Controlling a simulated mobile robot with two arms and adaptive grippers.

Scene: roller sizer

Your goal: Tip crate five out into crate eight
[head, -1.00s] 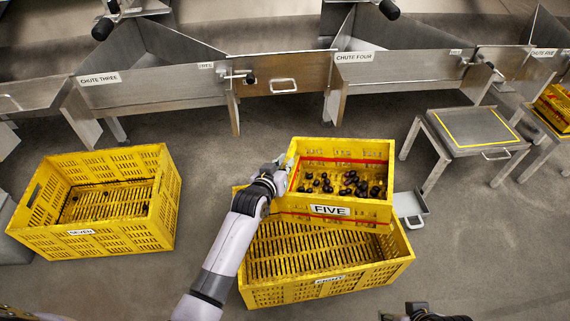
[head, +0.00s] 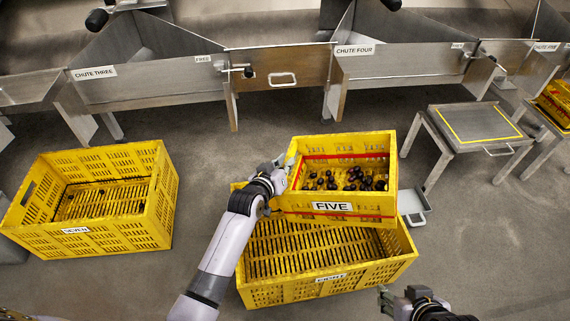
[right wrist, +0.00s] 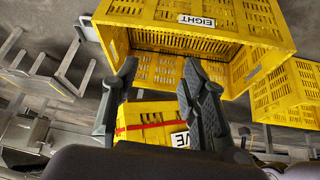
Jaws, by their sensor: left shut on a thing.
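Crate five (head: 333,207) is a yellow crate with a red band, holding several dark round fruits. It is over the back part of crate eight (head: 325,280), a larger yellow crate whose visible slatted floor looks empty. My left gripper (head: 281,168) is shut on the left side of crate five. My right gripper (head: 400,298) is at the lower right, apart from both crates. In the right wrist view its two fingers (right wrist: 158,88) are spread with nothing between them. Crate eight (right wrist: 205,28) and part of crate five (right wrist: 150,112) show beyond the fingers there.
Crate seven (head: 90,237) stands on the floor at the left. A steel stand with a yellow outline (head: 474,124) is at the right, and a small grey tray (head: 412,205) sits beside crate five. Steel chutes (head: 150,75) line the back.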

